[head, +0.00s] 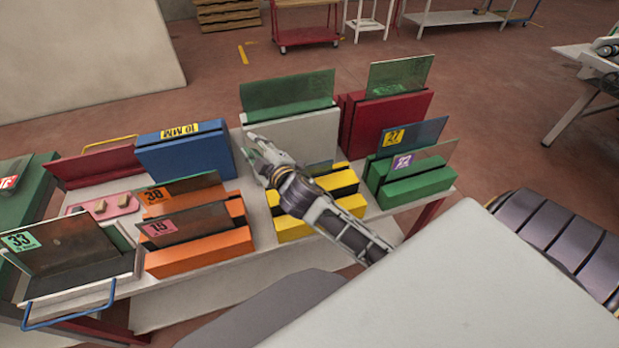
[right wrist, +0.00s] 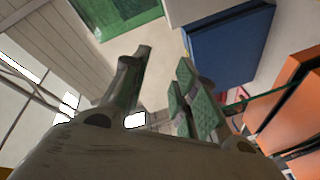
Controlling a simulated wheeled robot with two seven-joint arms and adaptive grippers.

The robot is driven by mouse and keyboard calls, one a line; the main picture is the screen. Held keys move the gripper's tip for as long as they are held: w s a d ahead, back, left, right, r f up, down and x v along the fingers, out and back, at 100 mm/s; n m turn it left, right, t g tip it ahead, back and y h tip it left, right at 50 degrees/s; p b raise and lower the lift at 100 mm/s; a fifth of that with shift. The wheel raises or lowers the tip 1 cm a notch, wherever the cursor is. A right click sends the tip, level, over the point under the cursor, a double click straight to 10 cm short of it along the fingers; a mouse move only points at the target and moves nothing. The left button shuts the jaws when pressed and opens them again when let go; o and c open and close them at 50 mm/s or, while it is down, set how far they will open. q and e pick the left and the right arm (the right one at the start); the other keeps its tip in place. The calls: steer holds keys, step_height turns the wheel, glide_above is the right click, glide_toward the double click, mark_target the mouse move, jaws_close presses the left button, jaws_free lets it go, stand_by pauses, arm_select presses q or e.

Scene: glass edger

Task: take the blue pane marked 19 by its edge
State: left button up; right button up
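A see-through pane with a pink label that seems to read 19 (head: 190,228) stands in the front slot of an orange rack (head: 200,258) in the head view. It looks grey-brown rather than clearly blue. Its lower edge is hidden in the slot. My right gripper (head: 256,150) is above the table, right of and behind that pane, in front of the pale rack. In the right wrist view its fingers with green pads (right wrist: 165,85) stand apart with nothing between them. My left gripper is not in view.
A pane marked 38 (head: 185,190) stands just behind. Around are a pane marked 33 (head: 70,245), a blue rack (head: 185,158), a yellow rack (head: 318,217), a green rack (head: 410,186) and a pink tray (head: 118,205). A green pane (head: 288,95) rises behind my gripper.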

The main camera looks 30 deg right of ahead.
steer(key=a+r+n+t+y, duration=0.1)
steer(key=a+r+n+y, duration=1.15)
steer(key=n, duration=0.35)
steer(key=s+a+f+n+g+y, duration=0.2)
steer(key=s+a+n+g, duration=0.15)
steer(key=n+g, duration=0.45)
steer(key=s+a+f+n+g+y, duration=0.2)
steer(key=a+n+g, duration=0.3)
steer(key=n, duration=0.5)
steer(key=w+d+f+n+g+h, duration=0.2)
steer(key=d+f+n+g+h, duration=0.3)
steer(key=d+f+h, duration=0.7)
steer(key=d+r+h, duration=0.1)
steer(key=d+h, duration=0.2)
steer(key=d, duration=0.8)
steer(key=w+d+r+n+h, duration=0.1)
steer(key=d+h, duration=0.2)
steer(key=d, duration=0.9)
steer(key=shift+w+r+h, duration=0.2)
steer(key=shift+r+h, duration=0.1)
steer(key=shift+h, duration=0.05)
